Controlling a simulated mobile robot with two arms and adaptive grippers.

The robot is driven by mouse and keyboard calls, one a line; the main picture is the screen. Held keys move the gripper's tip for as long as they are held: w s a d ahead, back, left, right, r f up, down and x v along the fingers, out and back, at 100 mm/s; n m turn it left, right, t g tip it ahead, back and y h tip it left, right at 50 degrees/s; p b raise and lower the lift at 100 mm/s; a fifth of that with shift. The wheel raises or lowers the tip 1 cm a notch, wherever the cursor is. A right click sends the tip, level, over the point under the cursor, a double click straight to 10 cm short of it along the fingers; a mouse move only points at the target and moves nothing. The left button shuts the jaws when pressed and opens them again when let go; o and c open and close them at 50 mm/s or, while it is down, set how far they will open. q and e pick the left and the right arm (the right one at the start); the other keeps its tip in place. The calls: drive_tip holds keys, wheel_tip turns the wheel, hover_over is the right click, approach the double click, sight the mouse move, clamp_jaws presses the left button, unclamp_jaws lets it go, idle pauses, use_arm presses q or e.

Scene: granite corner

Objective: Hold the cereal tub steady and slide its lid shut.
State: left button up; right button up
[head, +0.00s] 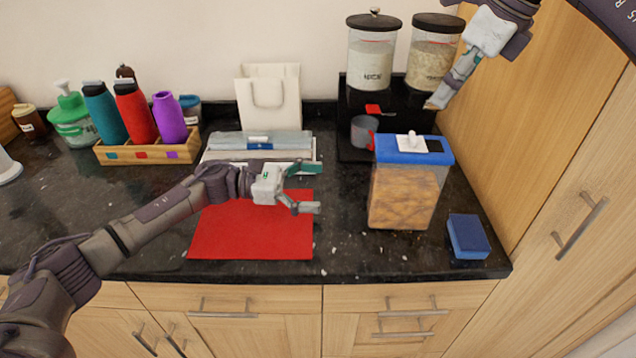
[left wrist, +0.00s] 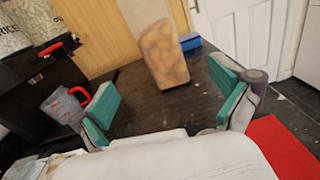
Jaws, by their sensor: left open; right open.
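The cereal tub (head: 405,196) stands upright on the dark counter, right of centre, clear-walled and filled with tan cereal. Its blue lid (head: 392,150) is on top, with a white panel bearing a knob and a dark patch at the right that may be an opening. The tub also shows in the left wrist view (left wrist: 163,55), its top cut off. My left gripper (head: 318,188) is open and empty above the red mat, left of the tub and apart from it. My right gripper (head: 436,103) is open, above and beyond the lid at the upper right, touching nothing visible.
A blue sponge-like block (head: 467,237) lies right of the tub. A measuring cup (head: 364,131) with a red handle stands behind it, by a black stand (head: 352,103) with two jars. A red mat (head: 251,238) lies left. Bottles in a wooden rack (head: 150,153) stand far left.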

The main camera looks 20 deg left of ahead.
sight(387, 187)
use_arm(q)
drive_tip(key=shift+w+d+r+n+g, duration=0.15)
drive_tip(key=shift+w+d+n+g, duration=0.15)
drive_tip(key=shift+d, duration=0.05)
drive_tip(key=x, duration=1.3)
drive_tip(key=shift+d+r, duration=0.1)
drive_tip(key=shift+d, duration=0.05)
